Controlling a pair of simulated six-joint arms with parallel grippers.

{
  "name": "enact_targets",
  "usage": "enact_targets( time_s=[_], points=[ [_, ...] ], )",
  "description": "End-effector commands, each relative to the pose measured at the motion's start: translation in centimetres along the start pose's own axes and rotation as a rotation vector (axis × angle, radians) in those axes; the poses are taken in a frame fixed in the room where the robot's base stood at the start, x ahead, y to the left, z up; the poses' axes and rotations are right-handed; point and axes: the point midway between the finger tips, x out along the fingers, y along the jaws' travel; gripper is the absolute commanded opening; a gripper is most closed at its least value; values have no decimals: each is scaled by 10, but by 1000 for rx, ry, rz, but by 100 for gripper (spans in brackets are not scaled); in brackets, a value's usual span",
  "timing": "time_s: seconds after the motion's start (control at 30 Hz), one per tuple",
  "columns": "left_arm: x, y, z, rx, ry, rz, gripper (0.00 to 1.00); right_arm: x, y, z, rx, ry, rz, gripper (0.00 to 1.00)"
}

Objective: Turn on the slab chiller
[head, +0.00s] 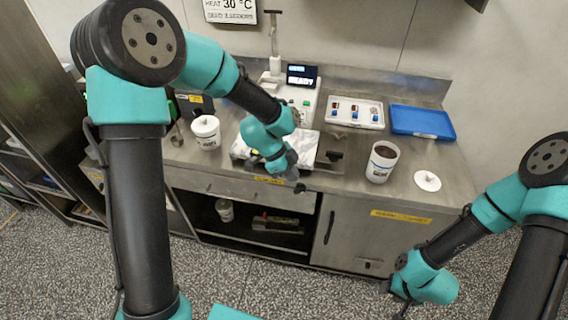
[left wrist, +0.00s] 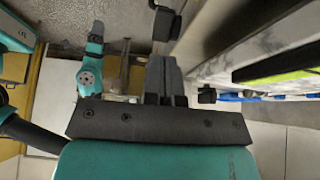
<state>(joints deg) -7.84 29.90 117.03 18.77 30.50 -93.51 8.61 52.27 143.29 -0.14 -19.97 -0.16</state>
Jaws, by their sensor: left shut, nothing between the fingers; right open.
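The slab chiller appears to be the white unit (head: 272,92) at the back of the counter, with a small dark display (head: 303,76) reading READY and a green spot on its front. A white marbled slab (head: 308,152) lies in front of it. My left arm crosses over the slab and partly hides both. My left gripper (head: 299,188) is shut and empty at the counter's front edge; its closed fingers also show in the left wrist view (left wrist: 166,78). My right gripper (head: 398,294) is open and empty, low in front of the cabinet.
A white tub (head: 206,133) stands left of the slab. An open tub of brown contents (head: 381,162) and a white lid (head: 427,181) are on the right. Behind them are a tray of small items (head: 354,113) and a blue tray (head: 421,122). A wall sign (head: 231,10) reads HEAT 30 °C.

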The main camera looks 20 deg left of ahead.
Motion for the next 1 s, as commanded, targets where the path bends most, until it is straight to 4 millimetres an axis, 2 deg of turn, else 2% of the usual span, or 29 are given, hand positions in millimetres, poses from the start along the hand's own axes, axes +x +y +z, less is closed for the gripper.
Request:
enact_targets(
  time_s=[0.13, 0.33, 1.0],
  points=[
    [24, 0, 0, -1, -1, 3, 0, 0, 0, 0, 0, 0, 0, 43],
    [43, 0, 0, 0, -1, 2, 0, 0, 0, 0, 0, 0, 0, 43],
    [49, 0, -6, 11, -14, 5, 0, 0, 0, 0, 0, 0, 0, 43]
  ],
)
